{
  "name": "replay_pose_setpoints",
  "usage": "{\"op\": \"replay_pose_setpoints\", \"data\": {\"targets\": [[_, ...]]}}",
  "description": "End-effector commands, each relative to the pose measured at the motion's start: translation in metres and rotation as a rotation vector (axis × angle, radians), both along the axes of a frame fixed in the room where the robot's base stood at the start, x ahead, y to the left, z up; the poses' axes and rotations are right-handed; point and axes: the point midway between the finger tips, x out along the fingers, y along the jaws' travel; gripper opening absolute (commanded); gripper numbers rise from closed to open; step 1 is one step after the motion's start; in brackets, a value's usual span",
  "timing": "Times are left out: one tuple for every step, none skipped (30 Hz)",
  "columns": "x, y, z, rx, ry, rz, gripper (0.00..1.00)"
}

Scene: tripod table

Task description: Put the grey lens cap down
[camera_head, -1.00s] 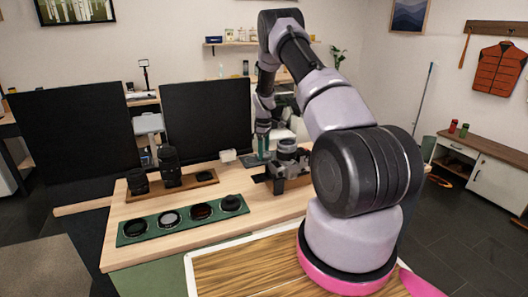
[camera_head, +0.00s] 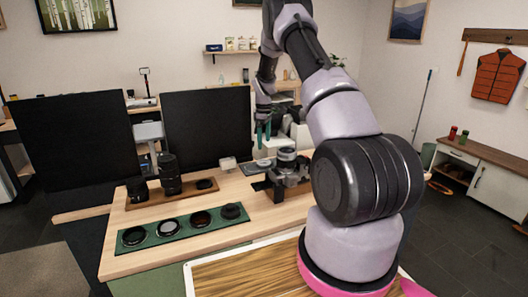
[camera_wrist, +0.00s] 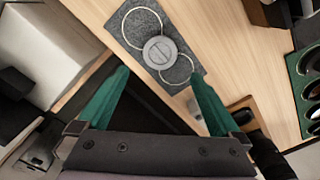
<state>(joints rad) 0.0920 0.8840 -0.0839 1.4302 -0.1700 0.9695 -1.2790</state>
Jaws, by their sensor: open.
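The grey lens cap (camera_wrist: 160,52) lies flat on a dark grey mat (camera_wrist: 138,22) that has two pale ring outlines. The cap sits between the rings and overlaps the inner edges of both. My gripper (camera_wrist: 156,92) is open and empty, with its green fingers apart and the cap beyond their tips. In the head view my gripper (camera_head: 263,134) hangs above the far part of the table, over the mat area.
A grey camera-like device (camera_head: 287,167) stands close right of the mat. A green tray (camera_head: 188,232) with several round filters lies at the front. A wooden tray (camera_head: 190,192) holds dark lenses. Two black panels (camera_head: 208,125) stand behind.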

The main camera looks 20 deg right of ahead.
Motion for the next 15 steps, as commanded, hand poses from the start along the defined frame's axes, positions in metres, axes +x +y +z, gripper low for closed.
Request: {"op": "replay_pose_setpoints", "data": {"targets": [[0.0, 0.0, 0.008, 0.0, -0.001, 0.0, 1.0], [0.0, 0.0, 0.012, 0.001, -0.001, 0.0, 1.0], [0.0, 0.0, 0.017, 0.0, -0.001, 0.001, 1.0], [0.0, 0.0, 0.02, 0.0, -0.001, 0.001, 1.0], [0.0, 0.0, 0.022, -0.001, -0.001, 0.001, 1.0], [0.0, 0.0, 0.025, 0.001, -0.001, -0.001, 1.0], [0.0, 0.001, 0.028, 0.002, -0.003, -0.004, 1.0], [-0.001, 0.002, 0.034, 0.002, -0.006, -0.01, 1.0], [-0.003, 0.003, 0.043, 0.004, -0.015, -0.021, 1.0], [-0.004, 0.005, 0.052, 0.006, -0.023, -0.035, 1.0], [-0.007, 0.008, 0.063, 0.008, -0.032, -0.052, 1.0], [-0.012, 0.012, 0.081, 0.014, -0.048, -0.081, 1.0], [-0.016, 0.015, 0.095, 0.018, -0.062, -0.106, 1.0], [-0.022, 0.019, 0.111, 0.025, -0.077, -0.134, 1.0], [-0.031, 0.025, 0.134, 0.034, -0.099, -0.175, 1.0]]}}
